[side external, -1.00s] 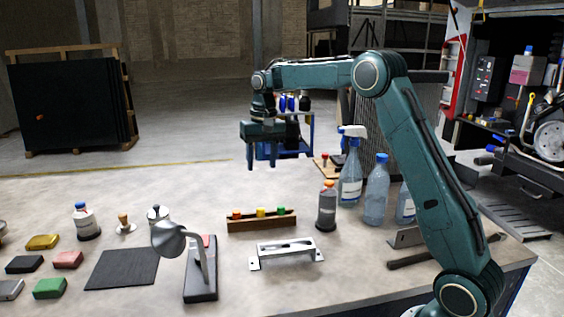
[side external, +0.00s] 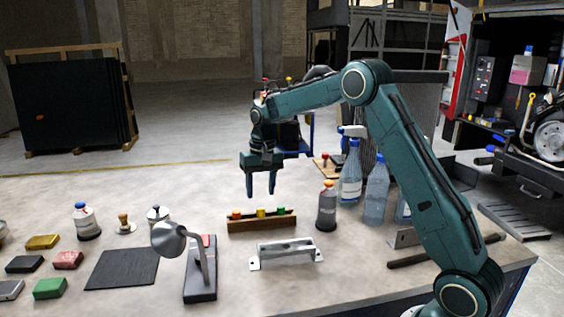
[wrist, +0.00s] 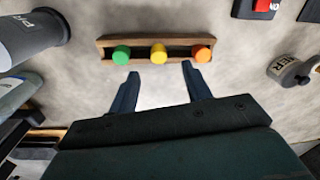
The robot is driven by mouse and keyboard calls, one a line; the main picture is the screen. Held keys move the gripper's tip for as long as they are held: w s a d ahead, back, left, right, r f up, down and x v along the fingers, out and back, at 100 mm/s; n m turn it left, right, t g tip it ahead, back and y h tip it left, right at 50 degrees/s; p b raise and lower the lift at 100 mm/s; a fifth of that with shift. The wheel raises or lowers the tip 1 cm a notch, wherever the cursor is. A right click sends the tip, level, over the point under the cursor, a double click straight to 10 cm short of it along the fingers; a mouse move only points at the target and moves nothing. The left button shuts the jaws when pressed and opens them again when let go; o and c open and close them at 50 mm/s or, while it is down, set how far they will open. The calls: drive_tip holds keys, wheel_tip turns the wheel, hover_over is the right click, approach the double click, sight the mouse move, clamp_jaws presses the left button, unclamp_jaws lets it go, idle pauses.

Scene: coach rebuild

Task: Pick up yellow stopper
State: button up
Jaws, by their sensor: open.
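The yellow stopper (side external: 261,212) sits in the middle of a wooden rack (side external: 248,225), between an orange stopper (side external: 236,214) and a green stopper (side external: 282,210). In the wrist view the yellow stopper (wrist: 158,54) is also in the middle, with the green one (wrist: 121,55) on the left and the orange one (wrist: 203,53) on the right. My gripper (side external: 261,194) is open and empty, above the rack and pointing down. In the wrist view its fingers (wrist: 159,80) are apart, and the yellow stopper shows just beyond and between their tips, not touched.
A metal bracket (side external: 285,253) lies in front of the rack. A desk lamp (side external: 190,250) stands at front left.

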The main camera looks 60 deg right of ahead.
sight(261, 209)
drive_tip(key=shift+f, duration=0.35)
drive_tip(key=shift+a+f, duration=0.1)
drive_tip(key=shift+f, duration=2.35)
drive_tip(key=shift+c, duration=0.4)
drive_tip(key=c, duration=1)
